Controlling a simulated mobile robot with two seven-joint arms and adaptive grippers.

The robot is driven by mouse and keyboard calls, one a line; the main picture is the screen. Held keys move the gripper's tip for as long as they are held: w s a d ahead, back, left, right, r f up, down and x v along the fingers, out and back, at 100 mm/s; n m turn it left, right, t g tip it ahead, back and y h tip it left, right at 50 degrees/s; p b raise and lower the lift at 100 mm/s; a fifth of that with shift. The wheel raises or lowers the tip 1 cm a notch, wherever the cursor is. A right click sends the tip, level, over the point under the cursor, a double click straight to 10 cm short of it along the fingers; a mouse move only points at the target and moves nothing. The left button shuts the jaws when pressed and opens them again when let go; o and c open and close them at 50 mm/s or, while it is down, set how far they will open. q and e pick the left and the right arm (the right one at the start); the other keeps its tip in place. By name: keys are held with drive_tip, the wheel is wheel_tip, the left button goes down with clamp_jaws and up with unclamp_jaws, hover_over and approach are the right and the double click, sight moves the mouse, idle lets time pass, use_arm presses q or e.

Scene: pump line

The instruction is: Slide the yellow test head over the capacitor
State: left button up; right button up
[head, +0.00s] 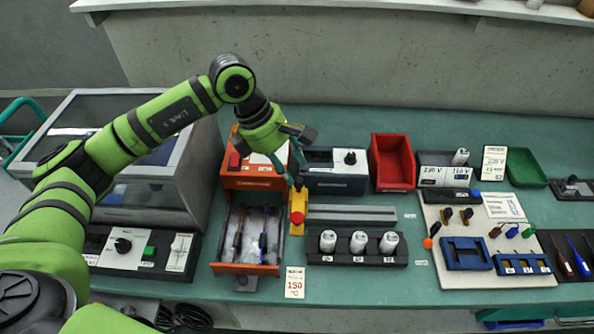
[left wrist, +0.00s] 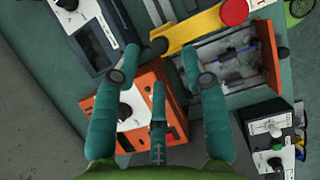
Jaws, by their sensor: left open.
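The yellow test head (head: 297,207) with a red knob sits at the left end of a grey rail (head: 350,213). It also shows at the top of the left wrist view (left wrist: 195,30). Three white capacitors (head: 358,242) stand upright in a black holder (head: 375,260) in front of the rail, to the right of the head. My left gripper (head: 293,178) is open and empty, pointing down just behind the yellow head. In the left wrist view, its teal fingers (left wrist: 165,80) are spread over an orange unit, apart from the yellow head. My right gripper is not in view.
An orange unit (head: 246,178) and an open drawer (head: 240,269) lie left of the rail. A dark meter box (head: 333,184) and a red bin (head: 393,163) stand behind it. A 150 °C card (head: 294,283) lies in front. A tool board fills the right.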

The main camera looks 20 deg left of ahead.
sight(301, 180)
use_arm(q)
drive_tip(key=shift+p+x, duration=0.6)
drive_tip(key=shift+x, duration=1.65)
clamp_jaws()
drive_tip(key=shift+w+d+b, duration=0.15)
drive_tip(key=shift+d+b, duration=0.15)
drive_tip(key=shift+d, duration=0.1)
drive_tip(key=w+d+b, duration=0.1)
drive_tip(key=d+b, duration=0.2)
drive_tip(key=d, duration=0.3)
drive_tip(key=shift+w, duration=0.35)
unclamp_jaws()
drive_tip(key=shift+d, duration=0.15)
